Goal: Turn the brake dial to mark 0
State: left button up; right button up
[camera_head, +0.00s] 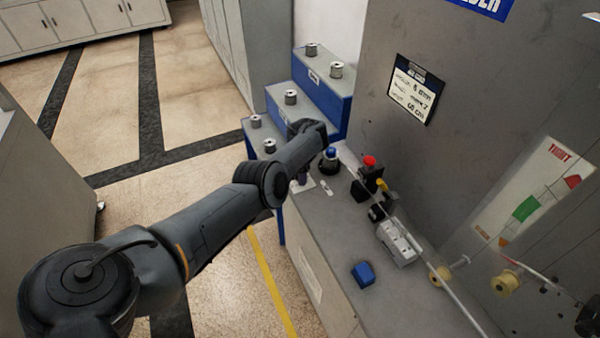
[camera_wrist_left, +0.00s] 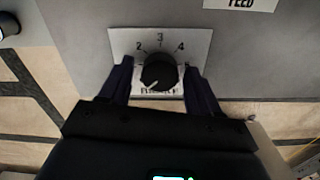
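The brake dial is a round black knob (camera_wrist_left: 159,72) on a white plate (camera_wrist_left: 196,44), seen in the left wrist view. Marks 2, 3 and 4 show; the lower marks are partly hidden by the fingers. A pale pointer line on the knob points to the lower left. My left gripper (camera_wrist_left: 160,82) is open, with one dark finger on each side of the knob and a visible gap on both sides. In the head view, my left gripper (camera_head: 303,176) is down at the bench's left edge over the white plate, mostly hiding the knob. My right gripper is not in view.
Beside the gripper stands a blue-topped knob (camera_head: 330,158); behind are a red button (camera_head: 370,161) and a yellow lever (camera_head: 381,184). A grey block (camera_head: 398,243) and a blue block (camera_head: 363,274) lie nearer. Blue steps (camera_head: 325,95) hold several spools.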

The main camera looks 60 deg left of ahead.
pick_arm(q)
jog(key=shift+r, duration=0.1)
jog(key=shift+r, duration=0.25)
notch_tip(320, 180, up, 10)
jog(key=p, duration=0.3)
dwell(0.6)
